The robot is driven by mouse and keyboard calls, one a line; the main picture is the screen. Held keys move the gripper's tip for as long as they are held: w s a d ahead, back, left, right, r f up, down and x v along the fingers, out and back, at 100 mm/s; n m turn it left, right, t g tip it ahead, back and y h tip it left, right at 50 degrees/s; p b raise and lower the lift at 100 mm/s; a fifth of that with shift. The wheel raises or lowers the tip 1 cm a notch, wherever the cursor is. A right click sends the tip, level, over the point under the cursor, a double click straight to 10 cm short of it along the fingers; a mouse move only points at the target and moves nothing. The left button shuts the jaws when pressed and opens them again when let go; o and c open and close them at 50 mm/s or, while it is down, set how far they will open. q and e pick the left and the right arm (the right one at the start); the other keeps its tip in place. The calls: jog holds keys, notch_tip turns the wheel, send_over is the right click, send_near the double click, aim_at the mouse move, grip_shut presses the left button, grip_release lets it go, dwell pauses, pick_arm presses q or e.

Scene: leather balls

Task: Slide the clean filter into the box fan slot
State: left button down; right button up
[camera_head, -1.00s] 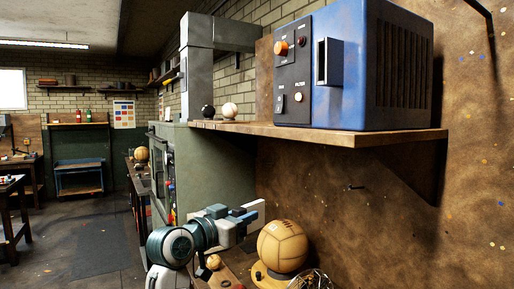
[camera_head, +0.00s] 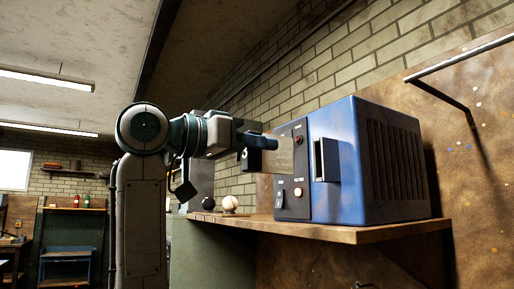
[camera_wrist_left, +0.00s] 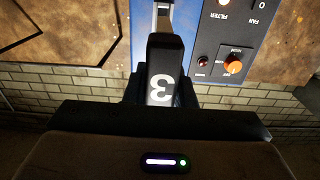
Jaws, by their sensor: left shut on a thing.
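The box fan is a blue housing (camera_head: 375,160) with a dark control face, standing on a wooden shelf. My left gripper (camera_head: 262,143) is shut on the filter (camera_head: 282,158), a thin pale panel. The filter is upright in front of the control face, left of the slot and apart from it, hiding part of the controls. My right gripper is not in view.
The wooden shelf (camera_head: 350,236) carries a black ball (camera_head: 208,203) and a pale ball (camera_head: 230,204) left of the fan. A metal bar (camera_head: 455,60) juts from the board at upper right. Brick wall stands behind.

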aim_at(292, 150)
pick_arm(q)
jog(key=shift+p+x, duration=0.4)
jog(key=shift+x, duration=1.7)
jog(key=shift+p+x, duration=0.4)
jog(key=shift+x, duration=0.4)
jog(key=shift+w, duration=0.1)
jog(key=shift+w+d, duration=0.1)
jog(key=shift+d, duration=0.1)
jog(key=shift+w+d, duration=0.2)
jog(key=shift+d, duration=0.1)
jog(key=shift+w+d, duration=0.1)
jog(key=shift+x, duration=0.85)
